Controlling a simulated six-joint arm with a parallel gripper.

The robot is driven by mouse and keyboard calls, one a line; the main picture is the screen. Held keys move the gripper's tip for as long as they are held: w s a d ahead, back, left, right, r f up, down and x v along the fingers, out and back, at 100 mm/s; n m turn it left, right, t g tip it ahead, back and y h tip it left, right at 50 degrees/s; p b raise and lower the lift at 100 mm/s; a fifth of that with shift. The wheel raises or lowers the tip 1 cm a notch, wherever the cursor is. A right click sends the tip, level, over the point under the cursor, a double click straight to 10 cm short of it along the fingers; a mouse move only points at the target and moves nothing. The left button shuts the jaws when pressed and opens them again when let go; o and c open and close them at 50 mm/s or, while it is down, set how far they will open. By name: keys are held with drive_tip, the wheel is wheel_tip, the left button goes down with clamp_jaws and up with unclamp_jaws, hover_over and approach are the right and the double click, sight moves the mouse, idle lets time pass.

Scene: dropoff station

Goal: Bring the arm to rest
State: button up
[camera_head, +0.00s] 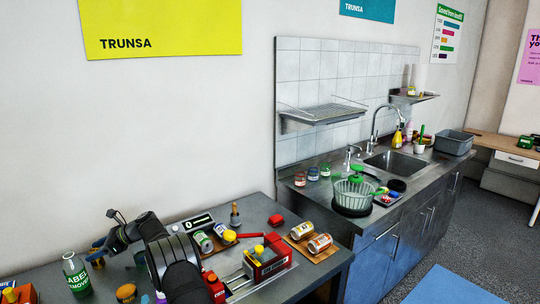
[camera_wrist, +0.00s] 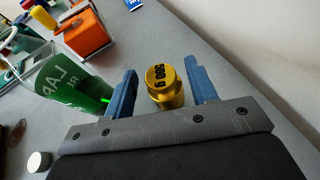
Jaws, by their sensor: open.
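My gripper (camera_wrist: 160,68) is open in the wrist view, with its two blue fingers spread apart. A gold weight (camera_wrist: 165,88) marked 500 g stands between the fingers, with a gap visible on each side. In the head view my dark arm reaches in from the bottom, and my gripper (camera_head: 97,250) is at the left, above the grey table (camera_head: 190,215). The fingertips are small there, and the weight is hard to make out.
A clear bottle with a green label (camera_head: 75,275) stands close to my gripper; it also shows left of the fingers in the wrist view (camera_wrist: 65,82). A sink counter (camera_head: 345,215) lies beyond.

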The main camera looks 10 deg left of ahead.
drive_tip(key=x, duration=0.3)
drive_tip(key=shift+s+a+f, duration=0.1)
wheel_tip(320, 180, up, 2)
drive_tip(key=shift+r, duration=0.7)
drive_tip(key=shift+f, duration=0.1)
